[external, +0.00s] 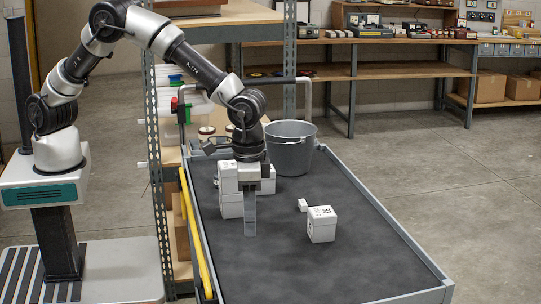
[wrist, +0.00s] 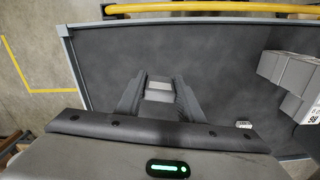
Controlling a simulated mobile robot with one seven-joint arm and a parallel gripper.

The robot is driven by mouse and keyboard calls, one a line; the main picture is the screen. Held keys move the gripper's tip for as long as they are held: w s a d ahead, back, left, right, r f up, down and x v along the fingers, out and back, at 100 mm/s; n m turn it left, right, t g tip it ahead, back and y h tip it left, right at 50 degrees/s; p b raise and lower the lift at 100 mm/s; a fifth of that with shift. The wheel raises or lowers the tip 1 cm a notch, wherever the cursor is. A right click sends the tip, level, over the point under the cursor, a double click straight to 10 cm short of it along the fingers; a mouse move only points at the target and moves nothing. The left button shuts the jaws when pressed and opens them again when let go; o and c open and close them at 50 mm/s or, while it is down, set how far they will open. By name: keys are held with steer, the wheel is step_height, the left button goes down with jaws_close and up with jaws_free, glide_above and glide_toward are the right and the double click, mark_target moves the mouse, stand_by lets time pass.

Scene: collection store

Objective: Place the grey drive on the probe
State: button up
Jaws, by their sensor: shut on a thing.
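My gripper (external: 250,230) points down over the dark cart top, in front of the stacked white boxes. In the wrist view its two dark fingers (wrist: 159,98) are shut on a small light-grey block, which I take for the grey drive (wrist: 158,90). In the external view the finger hides the drive, and its height above the cart top is hard to judge. I cannot surely tell which thing is the probe. A small white piece (external: 303,205) lies on the cart beside a white labelled box; a small pale labelled piece (wrist: 243,125) shows in the wrist view.
White boxes (external: 230,206) are stacked behind my gripper and show at right in the wrist view (wrist: 290,72). A white labelled box (external: 321,226) stands to the right. A grey bucket (external: 289,152) stands at the back. The cart's front is clear; a raised rim (external: 405,246) surrounds it.

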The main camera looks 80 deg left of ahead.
steer(key=r, duration=0.6)
steer(key=a+r, duration=0.1)
steer(key=r, duration=0.2)
steer(key=shift+w+r, duration=0.2)
steer(key=shift+r, duration=0.15)
steer(key=w+a+n, duration=0.3)
steer(key=a, duration=0.9)
steer(key=w+a+n, duration=0.2)
steer(key=a+n, duration=0.1)
steer(key=a, duration=0.8)
steer(key=s+a+n, duration=0.2)
steer(key=s+a, duration=0.1)
steer(key=a, duration=0.8)
steer(key=s+a+n, duration=0.2)
steer(key=a+n, duration=0.1)
steer(key=a, duration=0.7)
steer(key=f, duration=1.1)
steer(key=shift+s+a, duration=0.15)
steer(key=shift+a, duration=0.2)
steer(key=shift+f+b, duration=0.35)
steer(key=shift+f, duration=1.75)
